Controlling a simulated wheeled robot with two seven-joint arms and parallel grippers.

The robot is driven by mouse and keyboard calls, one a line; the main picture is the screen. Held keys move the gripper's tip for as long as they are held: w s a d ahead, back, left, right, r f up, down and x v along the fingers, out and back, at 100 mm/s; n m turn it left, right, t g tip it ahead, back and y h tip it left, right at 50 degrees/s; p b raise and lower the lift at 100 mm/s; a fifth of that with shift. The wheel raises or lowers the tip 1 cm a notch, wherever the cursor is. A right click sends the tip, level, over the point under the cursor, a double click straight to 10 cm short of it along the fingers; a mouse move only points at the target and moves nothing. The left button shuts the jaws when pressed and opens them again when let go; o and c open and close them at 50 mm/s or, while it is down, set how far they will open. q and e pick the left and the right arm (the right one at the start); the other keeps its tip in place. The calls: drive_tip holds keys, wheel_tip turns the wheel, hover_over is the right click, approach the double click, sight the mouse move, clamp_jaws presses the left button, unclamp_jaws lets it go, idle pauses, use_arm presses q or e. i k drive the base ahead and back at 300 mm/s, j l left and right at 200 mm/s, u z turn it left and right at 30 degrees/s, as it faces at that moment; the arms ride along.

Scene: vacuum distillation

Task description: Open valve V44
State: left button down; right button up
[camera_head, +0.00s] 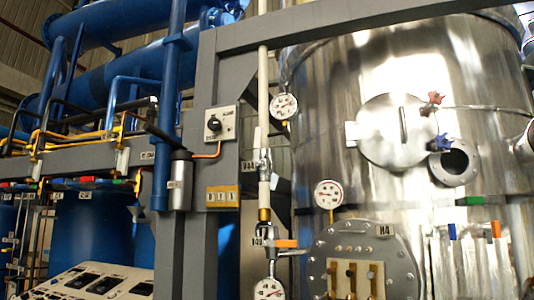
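A small tag (248,166) on the vertical pipe seems to read V44, though the print is small. Beside it on the pipe sits a metal valve (264,163); its handle is hard to make out, so I cannot tell whether it is open or closed. Lower on the same pipe line is a second valve with an orange handle (286,243) lying roughly level. The tag next to it (257,241) starts with V4 and its end is unclear. Neither of my grippers shows in the head view.
A large shiny steel tank (470,100) fills the right side, with a round H4 hatch (385,255) low on it. Pressure gauges (284,106) stand near the pipe. A grey steel column (200,240) stands left of the pipe. A control panel (95,284) is at lower left.

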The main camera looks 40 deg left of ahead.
sight(258, 141)
drive_tip(key=k+j, duration=0.15)
drive_tip(key=j, duration=0.2)
drive_tip(key=k+j, duration=0.15)
drive_tip(key=j, duration=0.2)
drive_tip(key=k+j, duration=0.15)
drive_tip(key=j, duration=0.2)
drive_tip(key=k+j, duration=0.15)
drive_tip(key=j, duration=0.2)
drive_tip(key=k+j, duration=0.15)
drive_tip(key=j, duration=0.25)
drive_tip(key=z, duration=0.05)
